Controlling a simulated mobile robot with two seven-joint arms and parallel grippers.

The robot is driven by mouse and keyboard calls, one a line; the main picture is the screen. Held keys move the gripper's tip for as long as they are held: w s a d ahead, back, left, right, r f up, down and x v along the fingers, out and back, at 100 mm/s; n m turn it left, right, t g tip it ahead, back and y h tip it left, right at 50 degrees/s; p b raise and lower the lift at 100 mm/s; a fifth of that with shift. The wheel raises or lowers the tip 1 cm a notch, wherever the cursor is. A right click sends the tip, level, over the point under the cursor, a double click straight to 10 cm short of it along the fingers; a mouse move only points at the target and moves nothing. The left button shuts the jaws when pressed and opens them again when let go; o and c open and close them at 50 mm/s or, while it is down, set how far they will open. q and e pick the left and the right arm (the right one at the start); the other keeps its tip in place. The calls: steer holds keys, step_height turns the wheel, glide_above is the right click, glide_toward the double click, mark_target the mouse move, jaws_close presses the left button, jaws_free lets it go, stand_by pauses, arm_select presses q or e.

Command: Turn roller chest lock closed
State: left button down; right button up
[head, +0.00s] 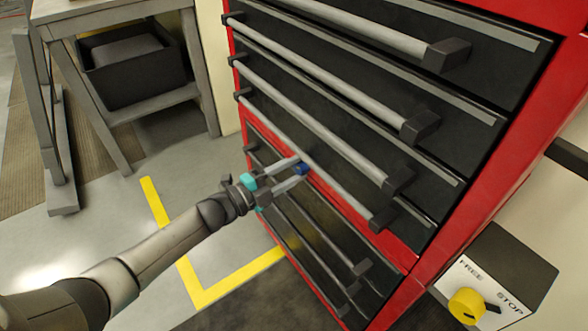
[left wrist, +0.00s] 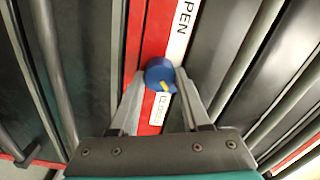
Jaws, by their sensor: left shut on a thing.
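The roller chest (head: 420,272) is red with black drawers and long grey handles. Its lock is a small blue knob (left wrist: 160,74) with a yellow pointer mark, on a red strip between drawers. The yellow mark points down and slightly right in the left wrist view, toward the CLOSED end. My left gripper (head: 299,173) is shut on the knob, one finger on each side. My right gripper is not in view.
Drawer handles (head: 310,130) run close above and below my left gripper. A box with a yellow dial (head: 466,306) marked FREE and STOP is at the lower right. A workbench with a dark bin (head: 135,75) stands at the back left. Yellow floor tape (head: 235,277) marks open floor.

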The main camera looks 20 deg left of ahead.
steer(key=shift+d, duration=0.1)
arm_select(q)
steer(key=shift+c, duration=1.8)
jaws_free()
steer(key=shift+s+a, duration=0.3)
steer(key=shift+s, duration=0.05)
steer(key=p+v, duration=0.3)
steer(key=v, duration=1.1)
steer(key=shift+s, duration=0.2)
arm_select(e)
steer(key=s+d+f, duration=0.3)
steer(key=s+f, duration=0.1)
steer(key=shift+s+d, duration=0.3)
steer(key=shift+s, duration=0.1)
arm_select(q)
steer(key=shift+a, duration=0.1)
